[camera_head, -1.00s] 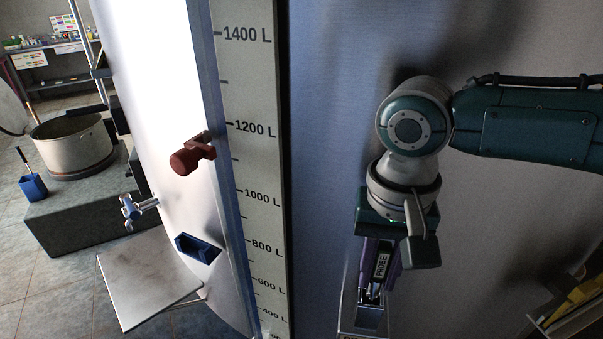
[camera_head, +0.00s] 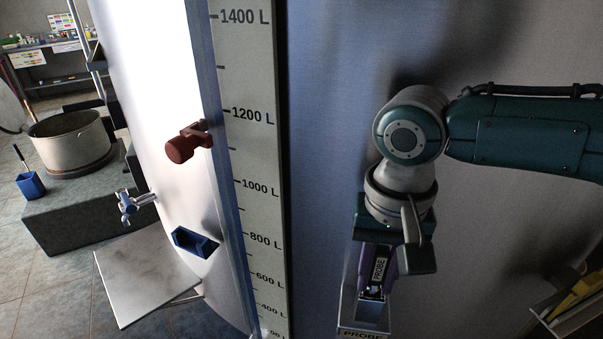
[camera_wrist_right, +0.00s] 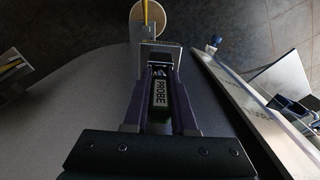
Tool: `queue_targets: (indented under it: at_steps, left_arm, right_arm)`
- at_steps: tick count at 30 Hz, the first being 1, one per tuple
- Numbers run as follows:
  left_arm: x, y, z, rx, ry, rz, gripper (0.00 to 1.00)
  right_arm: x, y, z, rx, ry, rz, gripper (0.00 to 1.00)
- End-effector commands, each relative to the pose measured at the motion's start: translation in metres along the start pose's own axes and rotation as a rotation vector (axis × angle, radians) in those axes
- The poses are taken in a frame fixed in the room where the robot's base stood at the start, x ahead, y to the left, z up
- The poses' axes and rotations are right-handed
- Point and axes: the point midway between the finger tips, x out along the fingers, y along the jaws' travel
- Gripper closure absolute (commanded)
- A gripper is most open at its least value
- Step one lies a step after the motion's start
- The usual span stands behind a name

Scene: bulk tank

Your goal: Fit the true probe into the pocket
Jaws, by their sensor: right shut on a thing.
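In the right wrist view the probe (camera_wrist_right: 159,95) sits between the two purple fingers of the gripper (camera_wrist_right: 160,88). The pocket (camera_head: 366,318) is a grey metal holder with a PROBE label on its front, directly below the gripper. It also shows beyond the fingertips in the right wrist view (camera_wrist_right: 160,50). Whether the probe tip is inside it I cannot tell. My left gripper is not in view.
A level scale (camera_head: 250,150) runs down the tank. A dark red knob (camera_head: 186,145), a blue holder (camera_head: 195,242) and a tap (camera_head: 130,203) are on the left. A metal plate (camera_head: 145,280) lies low at the left. A shelf with yellow items (camera_head: 575,300) is at lower right.

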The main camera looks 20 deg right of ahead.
Motion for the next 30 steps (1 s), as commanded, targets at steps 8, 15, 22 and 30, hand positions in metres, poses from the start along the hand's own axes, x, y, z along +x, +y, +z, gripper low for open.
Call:
queue_targets:
  at_steps: [8,15,22,30]
  left_arm:
    - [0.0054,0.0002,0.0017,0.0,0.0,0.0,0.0]
    - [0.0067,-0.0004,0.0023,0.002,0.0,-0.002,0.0]
    - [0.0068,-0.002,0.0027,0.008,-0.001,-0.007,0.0]
    - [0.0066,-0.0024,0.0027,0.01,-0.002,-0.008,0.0]
  right_arm:
    - [0.0081,-0.0003,0.0001,0.0,0.0,-0.001,1.0]
    - [0.0107,-0.0001,0.0,0.0,0.0,0.0,0.67]
    - [0.0107,-0.0003,0.0001,0.0,0.0,-0.001,0.41]
    - [0.0093,-0.0001,0.0001,0.0,0.0,0.0,0.41]
